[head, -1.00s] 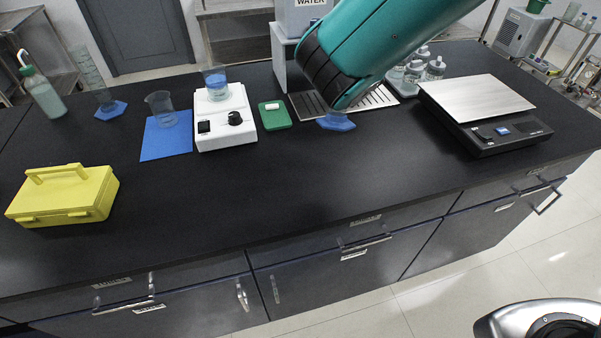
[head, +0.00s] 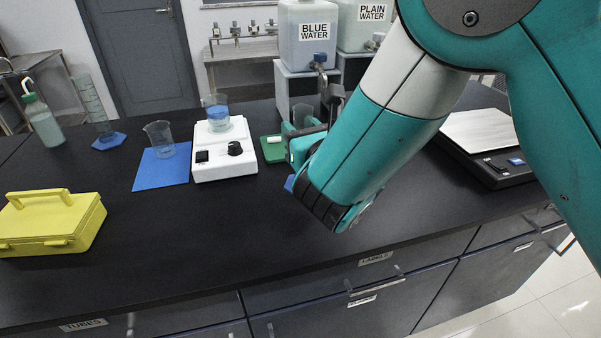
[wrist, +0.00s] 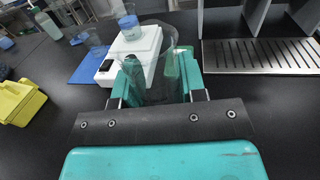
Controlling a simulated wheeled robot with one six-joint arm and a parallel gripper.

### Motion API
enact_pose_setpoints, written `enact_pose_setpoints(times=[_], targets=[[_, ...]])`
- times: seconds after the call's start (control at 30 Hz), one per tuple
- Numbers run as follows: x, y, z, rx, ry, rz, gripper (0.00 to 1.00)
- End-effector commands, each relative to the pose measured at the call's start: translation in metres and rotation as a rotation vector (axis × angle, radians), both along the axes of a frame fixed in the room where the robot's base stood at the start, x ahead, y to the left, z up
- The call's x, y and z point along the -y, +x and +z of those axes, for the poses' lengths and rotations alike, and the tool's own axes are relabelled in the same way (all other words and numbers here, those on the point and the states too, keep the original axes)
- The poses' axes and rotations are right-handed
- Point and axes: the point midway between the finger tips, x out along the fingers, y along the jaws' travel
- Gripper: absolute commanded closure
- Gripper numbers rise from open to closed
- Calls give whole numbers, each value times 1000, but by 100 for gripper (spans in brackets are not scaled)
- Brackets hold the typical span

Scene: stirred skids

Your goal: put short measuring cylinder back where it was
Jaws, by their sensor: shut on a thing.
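The short measuring cylinder (head: 302,115) is clear, and its top shows above my gripper (head: 306,135) in the head view. A bit of blue base (head: 290,184) shows below the gripper. In the wrist view my gripper (wrist: 158,85) is shut on the clear glass (wrist: 160,65), with one green finger on each side. The cylinder looks roughly upright, over the bench right of the white stirrer. Most of its lower part is hidden by my gripper and wrist.
A white stirrer (head: 223,165) carries a beaker of blue liquid (head: 217,112). Left are a beaker (head: 160,139) on a blue mat (head: 150,178), a tall cylinder (head: 95,102) and a yellow box (head: 52,228). A balance (head: 485,140) stands right. The drip grate (wrist: 260,56) looks empty.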

Motion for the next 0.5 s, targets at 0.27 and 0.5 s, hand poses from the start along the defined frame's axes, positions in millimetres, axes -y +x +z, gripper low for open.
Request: enact_pose_setpoints(times=[0.27,0.5], targets=[[-1,0,-35,0,-1,1,100],[0,0,-63,0,0,1,100]])
